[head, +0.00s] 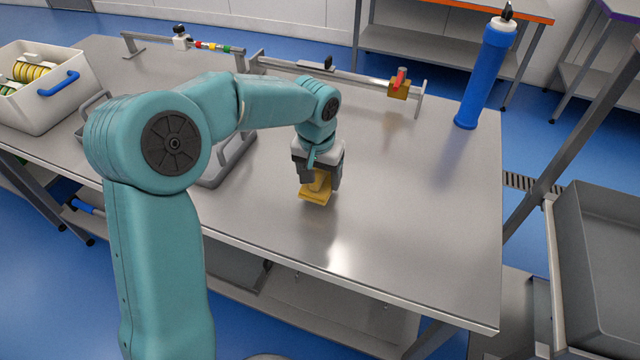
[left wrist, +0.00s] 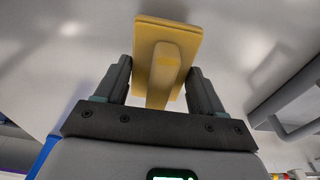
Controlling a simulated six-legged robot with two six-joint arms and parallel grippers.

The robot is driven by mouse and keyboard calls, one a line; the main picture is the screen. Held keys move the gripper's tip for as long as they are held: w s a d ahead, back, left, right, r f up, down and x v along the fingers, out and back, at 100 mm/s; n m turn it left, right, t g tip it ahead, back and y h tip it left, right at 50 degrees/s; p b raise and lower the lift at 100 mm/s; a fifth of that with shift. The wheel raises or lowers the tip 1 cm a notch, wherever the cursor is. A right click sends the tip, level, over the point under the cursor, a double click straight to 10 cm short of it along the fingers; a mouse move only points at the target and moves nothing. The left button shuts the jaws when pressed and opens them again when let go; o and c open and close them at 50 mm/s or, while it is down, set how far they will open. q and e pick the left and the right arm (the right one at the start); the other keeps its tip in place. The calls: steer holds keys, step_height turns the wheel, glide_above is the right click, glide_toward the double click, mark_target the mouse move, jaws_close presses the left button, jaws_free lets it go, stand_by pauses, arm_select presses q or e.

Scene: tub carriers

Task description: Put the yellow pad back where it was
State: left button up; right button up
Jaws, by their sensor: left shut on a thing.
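The yellow pad (head: 315,194) is a flat plate with a raised grip block. My left gripper (head: 319,176) is shut on that grip block, with the plate facing down over the bare steel tabletop. In the left wrist view the pad (left wrist: 178,45) shows with its grip between the two dark fingers of my left gripper (left wrist: 165,85). I cannot tell whether the plate touches the tabletop or hangs just above it. My right gripper is not in view.
The steel table (head: 420,235) is clear to the right of the pad. A blue bottle (head: 484,75) stands at the back right. A rail with an orange-brown block (head: 399,89) runs along the back. A grey tray (head: 228,165) and a white tub (head: 45,105) lie left.

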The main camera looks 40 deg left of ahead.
mark_target(320, 186)
arm_select(q)
step_height(320, 186, down, 3)
steer(key=shift+f, duration=0.15)
steer(key=shift+f, duration=0.2)
steer(key=o, duration=1.2)
steer(key=shift+r, duration=0.5)
steer(key=r, duration=0.3)
steer(key=s+r, duration=0.1)
steer(key=r, duration=0.7)
steer(key=shift+s+d+r, duration=0.2)
steer(key=shift+d+r, duration=0.05)
